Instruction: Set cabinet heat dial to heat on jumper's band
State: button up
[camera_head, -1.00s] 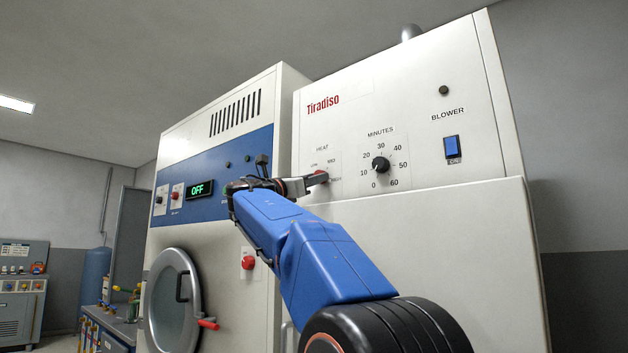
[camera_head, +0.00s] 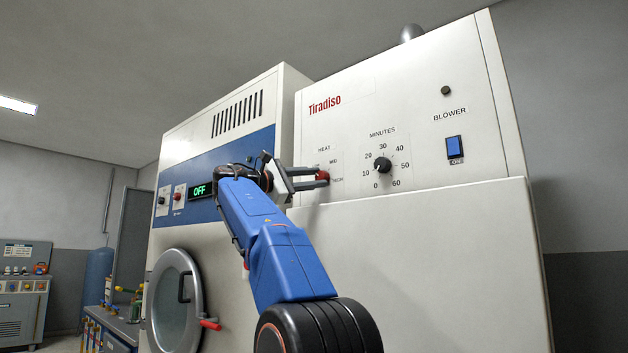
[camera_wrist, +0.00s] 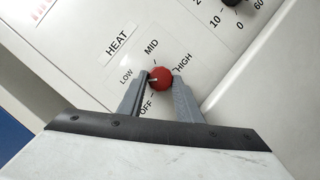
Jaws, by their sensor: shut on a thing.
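The heat dial is a red round knob (camera_wrist: 160,79) on the white cabinet's front panel. Labels OFF, LOW, MID and HIGH stand around it. It also shows in the head view (camera_head: 322,175). My gripper (camera_wrist: 161,82) is shut on the knob, one grey finger on each side; its fingers also meet the knob in the head view (camera_head: 321,179). A short pale mark on the knob points left in the wrist view, roughly toward LOW. The fingers cover part of the dial face. No jumper or garment shows.
A black minutes dial (camera_head: 382,165) sits close right of the heat dial, and a blue blower switch (camera_head: 454,147) is farther right. My arm crosses in front of a machine with a green OFF display (camera_head: 199,189) and a round door (camera_head: 174,300).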

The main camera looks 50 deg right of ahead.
jog(key=shift+r+m+g+y, duration=0.1)
jog(key=shift+m+g+y, duration=0.3)
jog(key=shift+m, duration=0.8)
jog(key=o, duration=1)
jog(key=shift+o, duration=0.2)
jog(key=shift+a, duration=0.15)
jog(key=v, duration=1.7)
jog(key=shift+a+r, duration=0.15)
jog(key=shift+r, duration=0.1)
